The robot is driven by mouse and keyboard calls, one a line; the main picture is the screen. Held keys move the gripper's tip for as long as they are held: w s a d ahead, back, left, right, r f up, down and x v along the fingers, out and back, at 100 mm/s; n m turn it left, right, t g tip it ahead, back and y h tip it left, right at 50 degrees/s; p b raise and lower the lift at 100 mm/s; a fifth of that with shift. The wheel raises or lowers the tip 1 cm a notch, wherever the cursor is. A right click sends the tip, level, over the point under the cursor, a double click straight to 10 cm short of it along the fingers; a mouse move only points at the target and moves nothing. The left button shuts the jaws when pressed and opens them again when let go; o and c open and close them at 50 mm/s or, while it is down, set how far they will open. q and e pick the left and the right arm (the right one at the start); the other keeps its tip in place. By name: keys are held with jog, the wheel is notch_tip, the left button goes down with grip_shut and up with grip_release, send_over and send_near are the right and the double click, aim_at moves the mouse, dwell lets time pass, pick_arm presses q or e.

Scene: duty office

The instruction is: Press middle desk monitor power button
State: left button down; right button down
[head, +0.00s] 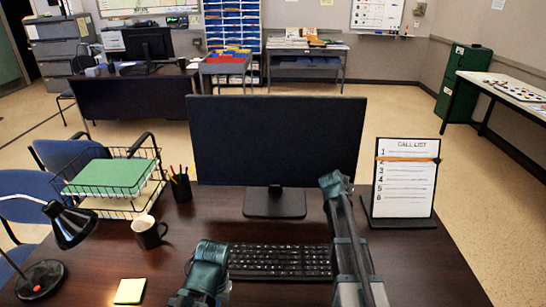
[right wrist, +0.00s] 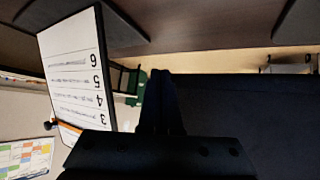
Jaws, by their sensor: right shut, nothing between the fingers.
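The middle desk monitor (head: 277,140) stands on the dark desk with a black screen facing me. Its power button cannot be made out. My right gripper (head: 336,180) is in front of the monitor's lower right edge in the head view. In the right wrist view its fingers (right wrist: 160,85) are together and empty, beside the dark monitor (right wrist: 250,115). I cannot tell whether they touch it. My left gripper (head: 207,262) is low over the desk, left of the keyboard; its fingers are not clear.
A call list stand (head: 405,180) is right of my right arm and shows large in the right wrist view (right wrist: 80,75). The keyboard (head: 280,261), mug (head: 148,232), pen cup (head: 181,187), wire tray (head: 150,195), lamp (head: 70,225) and sticky notes (head: 130,291) are on the desk.

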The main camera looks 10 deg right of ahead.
jog(key=shift+s, duration=0.1)
jog(key=shift+s+a, duration=0.1)
jog(key=shift+s, duration=0.35)
jog(key=shift+s, duration=0.1)
pick_arm(q)
jog(key=shift+r, duration=0.25)
pick_arm(e)
jog(key=s, duration=0.2)
jog(key=s+a, duration=0.1)
jog(key=s, duration=0.2)
jog(key=shift+s+a+r, duration=0.2)
jog(key=shift+s+r, duration=0.05)
jog(key=shift+s, duration=0.05)
pick_arm(q)
jog(key=shift+p, duration=0.3)
pick_arm(e)
jog(key=shift+a, duration=0.1)
